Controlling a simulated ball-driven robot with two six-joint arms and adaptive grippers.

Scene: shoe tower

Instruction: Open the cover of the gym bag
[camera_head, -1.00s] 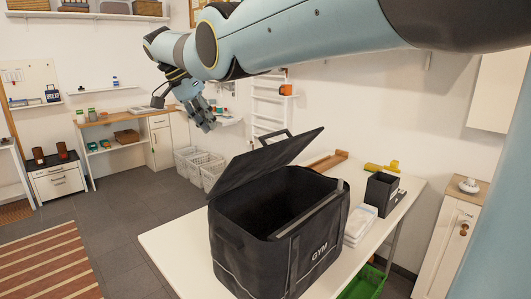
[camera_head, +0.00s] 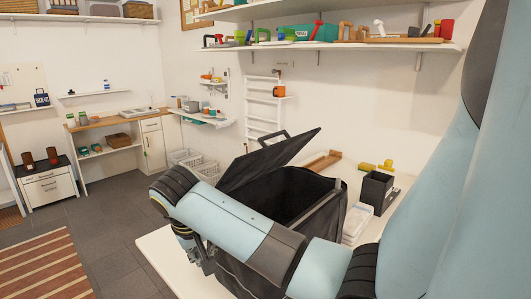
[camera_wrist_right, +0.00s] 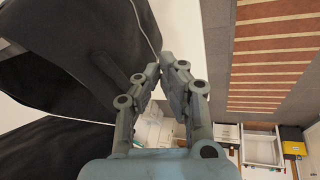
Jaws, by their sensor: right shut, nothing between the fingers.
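The black gym bag (camera_head: 325,213) stands on the white table, partly hidden by my right arm. My right gripper (camera_head: 205,262) hangs at the bag's near left side, mostly hidden behind my wrist. In the right wrist view my right gripper (camera_wrist_right: 168,65) is shut and empty, its fingertips close together. Black fabric of the bag (camera_wrist_right: 85,50) fills the left of that view, beside the fingers. My left gripper is not in view.
The white table (camera_head: 165,262) has bare room at its left end. A black box (camera_head: 376,191) and white stacked items (camera_head: 356,223) stand right of the bag. A wooden tray (camera_head: 322,161) lies behind it. A loaded wall shelf (camera_head: 340,46) runs above.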

